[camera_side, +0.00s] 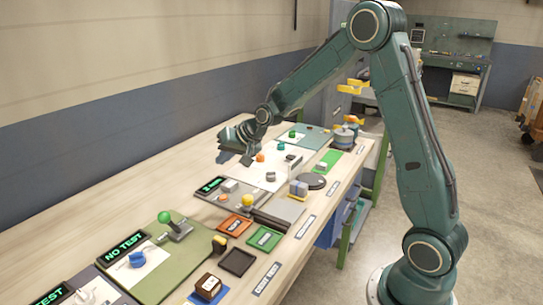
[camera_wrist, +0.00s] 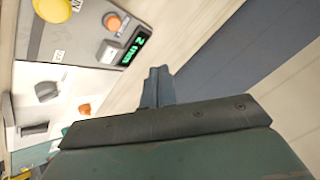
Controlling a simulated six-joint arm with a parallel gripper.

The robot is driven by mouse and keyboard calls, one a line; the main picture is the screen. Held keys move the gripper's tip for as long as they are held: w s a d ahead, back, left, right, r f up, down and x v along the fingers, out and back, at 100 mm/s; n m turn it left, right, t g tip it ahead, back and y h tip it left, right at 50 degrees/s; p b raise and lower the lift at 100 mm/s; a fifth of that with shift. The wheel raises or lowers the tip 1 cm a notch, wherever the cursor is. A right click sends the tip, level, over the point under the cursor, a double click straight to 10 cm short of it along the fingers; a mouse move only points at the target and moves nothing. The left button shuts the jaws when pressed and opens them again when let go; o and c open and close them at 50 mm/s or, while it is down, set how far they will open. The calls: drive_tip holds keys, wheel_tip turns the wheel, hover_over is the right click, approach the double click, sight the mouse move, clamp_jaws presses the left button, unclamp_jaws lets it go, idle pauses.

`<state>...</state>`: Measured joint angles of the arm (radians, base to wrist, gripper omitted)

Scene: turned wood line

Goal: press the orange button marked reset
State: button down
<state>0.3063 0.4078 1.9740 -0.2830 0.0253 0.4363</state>
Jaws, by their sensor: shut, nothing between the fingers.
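An orange round button (camera_wrist: 113,22) sits on a grey panel (camera_wrist: 85,25) in the upper left of the wrist view. A small tag lies beside it, too small to read. A lit green display (camera_wrist: 135,46) and a white block (camera_wrist: 108,52) are near it. The same panel shows in the side view with its display (camera_side: 210,186). A second orange knob (camera_wrist: 85,109) stands on a white panel; it also shows in the side view (camera_side: 260,157). My gripper (camera_side: 226,157) is shut and empty above the bench, apart from the panels. Its fingers (camera_wrist: 157,86) point past the display's edge.
A yellow dome (camera_side: 248,200) stands on the grey panel. Nearer panels hold a green-topped lever (camera_side: 165,217) and a blue knob (camera_side: 137,259). Bare wood (camera_side: 120,200) runs along the wall.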

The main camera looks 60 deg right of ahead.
sight(226, 198)
drive_tip(key=shift+w+d+f+m, duration=0.15)
drive_tip(key=shift+w+d+f, duration=0.25)
drive_tip(key=shift+f, duration=0.15)
drive_tip(key=shift+w+d+f+m, duration=0.15)
drive_tip(key=shift+w+d+f, duration=0.1)
drive_tip(key=shift+w+f, duration=0.2)
drive_tip(key=shift+f, duration=0.2)
drive_tip(key=shift+f, duration=4.25)
drive_tip(key=shift+f, duration=0.2)
drive_tip(key=shift+f, duration=0.25)
drive_tip(key=shift+f, duration=0.4)
drive_tip(key=shift+r, duration=0.85)
